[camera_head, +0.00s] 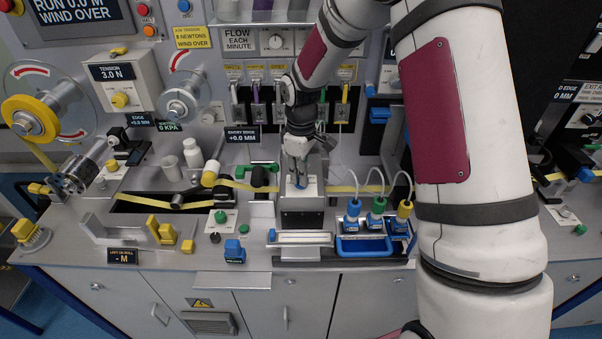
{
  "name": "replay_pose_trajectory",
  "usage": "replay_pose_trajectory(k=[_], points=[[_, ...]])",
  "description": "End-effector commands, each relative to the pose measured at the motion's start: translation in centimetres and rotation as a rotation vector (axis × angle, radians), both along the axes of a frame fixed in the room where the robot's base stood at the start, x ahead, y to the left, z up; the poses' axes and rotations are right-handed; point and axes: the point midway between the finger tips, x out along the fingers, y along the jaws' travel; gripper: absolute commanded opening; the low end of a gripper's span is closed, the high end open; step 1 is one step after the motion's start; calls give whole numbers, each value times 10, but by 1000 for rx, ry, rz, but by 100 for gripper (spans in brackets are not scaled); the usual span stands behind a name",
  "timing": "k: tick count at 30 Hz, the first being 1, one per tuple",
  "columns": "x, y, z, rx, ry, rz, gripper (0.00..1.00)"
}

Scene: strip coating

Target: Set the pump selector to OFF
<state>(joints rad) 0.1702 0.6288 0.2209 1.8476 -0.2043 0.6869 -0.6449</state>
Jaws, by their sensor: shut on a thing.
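My gripper (297,172) points down over the white-topped block (312,189) at the middle of the bench. Its fingers are closed on a small blue knob (301,184) on that top. The knob appears to be the pump selector, but its label and pointer position are too small to read and partly covered by the fingers. My arm comes down from the upper right.
A yellow strip (343,189) runs left and right of the block. Blue, green and yellow capped bottles (377,212) with thin tubes stand close at right. White containers (193,153) stand at left.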

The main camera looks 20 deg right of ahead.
Motion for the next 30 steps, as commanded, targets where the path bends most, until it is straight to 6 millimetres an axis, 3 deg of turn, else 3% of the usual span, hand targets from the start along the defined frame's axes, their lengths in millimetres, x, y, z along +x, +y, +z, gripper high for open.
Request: replay_pose_trajectory(k=[12,28,29,30], points=[[0,0,0,-1,1,175,0],[0,0,0,-1,1,200,0],[0,0,0,-1,1,200,15],[0,0,0,-1,1,199,24]])
